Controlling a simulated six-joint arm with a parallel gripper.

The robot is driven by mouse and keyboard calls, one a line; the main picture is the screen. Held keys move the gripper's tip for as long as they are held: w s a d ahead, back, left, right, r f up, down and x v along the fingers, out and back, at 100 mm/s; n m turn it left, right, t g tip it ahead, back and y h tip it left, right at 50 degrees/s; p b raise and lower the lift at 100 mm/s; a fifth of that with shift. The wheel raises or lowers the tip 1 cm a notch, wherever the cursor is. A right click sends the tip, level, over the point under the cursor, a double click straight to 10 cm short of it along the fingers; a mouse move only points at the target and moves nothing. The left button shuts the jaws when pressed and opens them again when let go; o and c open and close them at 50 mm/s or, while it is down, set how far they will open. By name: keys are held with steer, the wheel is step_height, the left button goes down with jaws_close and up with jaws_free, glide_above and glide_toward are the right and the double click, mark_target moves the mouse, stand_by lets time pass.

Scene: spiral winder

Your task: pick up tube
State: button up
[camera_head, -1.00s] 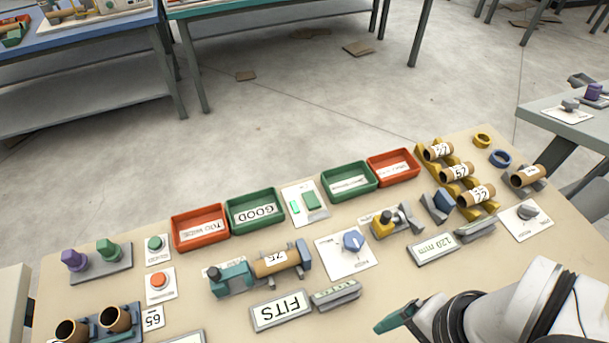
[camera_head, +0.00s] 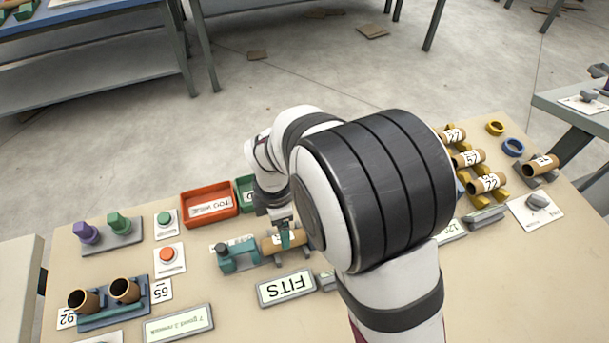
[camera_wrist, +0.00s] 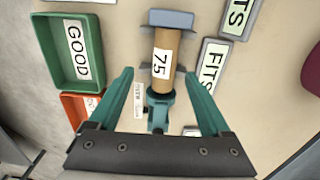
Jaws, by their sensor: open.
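A brown cardboard tube (camera_wrist: 164,68) with a white label "75" lies in a teal and grey holder (camera_wrist: 160,103). In the head view the same tube (camera_head: 270,246) is partly hidden by my gripper and arm. My gripper (camera_head: 286,236) is over the tube in the head view. In the wrist view my gripper (camera_wrist: 161,80) is open, with one teal finger on each side of the tube's lower part and space between fingers and tube. I cannot tell its exact height above the tube.
A green "GOOD" tray (camera_wrist: 74,50) and a red tray (camera_head: 209,204) stand behind the holder. A "FITS" sign (camera_head: 286,288) stands in front. Several other tubes (camera_head: 487,182) rest on yellow racks at right. Red and green buttons (camera_head: 167,255) are at left.

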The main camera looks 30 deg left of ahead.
steer(key=f, duration=0.4)
steer(key=d+f, duration=0.1)
steer(key=f, duration=0.1)
steer(key=shift+r, duration=0.1)
jaws_close()
